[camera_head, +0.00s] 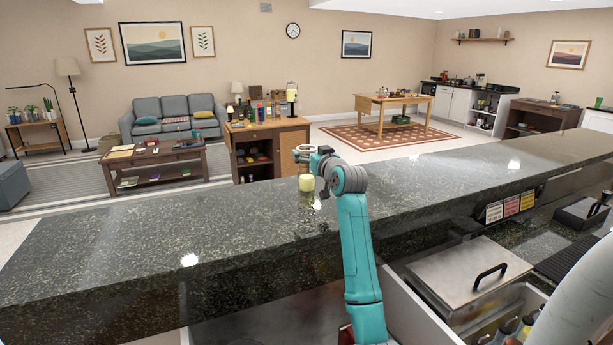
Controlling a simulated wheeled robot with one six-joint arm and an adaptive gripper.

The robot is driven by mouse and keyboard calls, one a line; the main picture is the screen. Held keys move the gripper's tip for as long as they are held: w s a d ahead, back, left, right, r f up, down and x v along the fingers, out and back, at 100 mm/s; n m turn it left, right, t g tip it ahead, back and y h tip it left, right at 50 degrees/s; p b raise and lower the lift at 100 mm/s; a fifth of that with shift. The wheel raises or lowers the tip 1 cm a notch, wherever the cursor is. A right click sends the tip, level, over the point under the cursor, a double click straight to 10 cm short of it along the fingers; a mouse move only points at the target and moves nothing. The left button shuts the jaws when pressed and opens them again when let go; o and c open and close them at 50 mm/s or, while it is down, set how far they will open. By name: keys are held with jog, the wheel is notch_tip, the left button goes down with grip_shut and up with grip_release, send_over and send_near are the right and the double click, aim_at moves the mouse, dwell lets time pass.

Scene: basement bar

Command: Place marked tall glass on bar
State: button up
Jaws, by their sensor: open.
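The grey stone bar top (190,225) runs across the view. A small pale yellow cylinder (306,184) shows above the bar, just below the end of my arm. I cannot tell whether it is the marked tall glass or part of it; no marking can be read. Below it is a faint, clear or reflected shape on the bar surface, too small to make out. My gripper (304,156) is open at the end of my teal and grey arm, over the bar. The wrist partly hides its fingers, and I cannot tell whether they touch the cylinder.
The bar top is clear to the left and right of my arm. On the near side, a steel lid with a black handle (468,270) and a black tray (583,213) sit lower. Beyond the bar stand a wooden cabinet with bottles (262,135) and a sofa (172,115).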

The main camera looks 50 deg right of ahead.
jog(key=shift+x, duration=1.65)
grip_shut()
